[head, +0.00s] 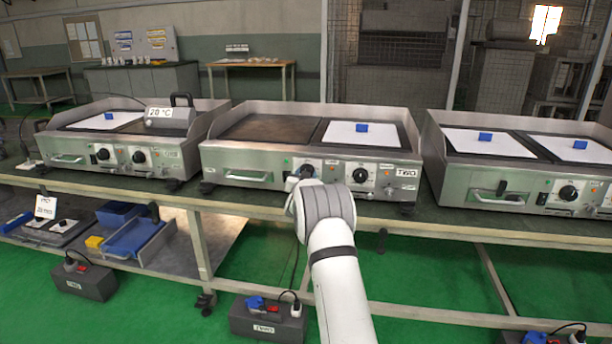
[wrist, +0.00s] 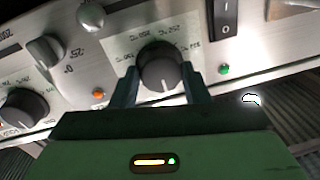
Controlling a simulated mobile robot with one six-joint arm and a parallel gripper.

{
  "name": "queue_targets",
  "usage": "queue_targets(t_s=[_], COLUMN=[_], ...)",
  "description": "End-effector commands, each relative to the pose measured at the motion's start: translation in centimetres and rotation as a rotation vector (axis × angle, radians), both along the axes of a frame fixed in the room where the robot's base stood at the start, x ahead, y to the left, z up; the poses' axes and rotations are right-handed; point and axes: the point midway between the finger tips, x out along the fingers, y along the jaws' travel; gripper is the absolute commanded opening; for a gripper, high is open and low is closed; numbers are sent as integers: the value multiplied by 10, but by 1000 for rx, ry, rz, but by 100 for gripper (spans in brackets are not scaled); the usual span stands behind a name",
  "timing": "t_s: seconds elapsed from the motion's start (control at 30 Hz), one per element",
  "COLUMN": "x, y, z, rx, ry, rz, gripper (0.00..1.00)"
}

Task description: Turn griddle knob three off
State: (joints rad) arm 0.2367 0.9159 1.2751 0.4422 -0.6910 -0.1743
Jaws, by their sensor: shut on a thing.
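The middle griddle (head: 232,158) has two black knobs on its steel front panel. My gripper (wrist: 160,76) is shut on its left knob (wrist: 162,62), with one dark finger on each side. A white mark on this knob points toward the bottom of the wrist view. In the head view, my white arm reaches up to this knob and its wrist hides most of it. The same griddle's right knob (head: 360,175) is free; it also shows in the wrist view (wrist: 22,108). A green light (wrist: 224,70) and an orange light (wrist: 98,94) are lit near the held knob.
A black rocker switch (wrist: 224,18) sits close to the held knob. Similar griddles stand at left (head: 172,165) and right (head: 455,185). Blue blocks on white sheets lie on the griddles. A power box (head: 268,318) lies below the bench.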

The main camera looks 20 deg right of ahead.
Motion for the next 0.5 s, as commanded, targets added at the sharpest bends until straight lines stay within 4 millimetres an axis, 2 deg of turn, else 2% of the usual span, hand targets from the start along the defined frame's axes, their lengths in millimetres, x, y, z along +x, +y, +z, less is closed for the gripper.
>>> queue_targets(t_s=[0.3,0.33,0.5], x=[0,0,0], y=[0,0,0], z=[-1,-1,-1], rx=[-3,-2,-1], ry=[3,2,2], rz=[0,0,0], gripper=[19,43,57])
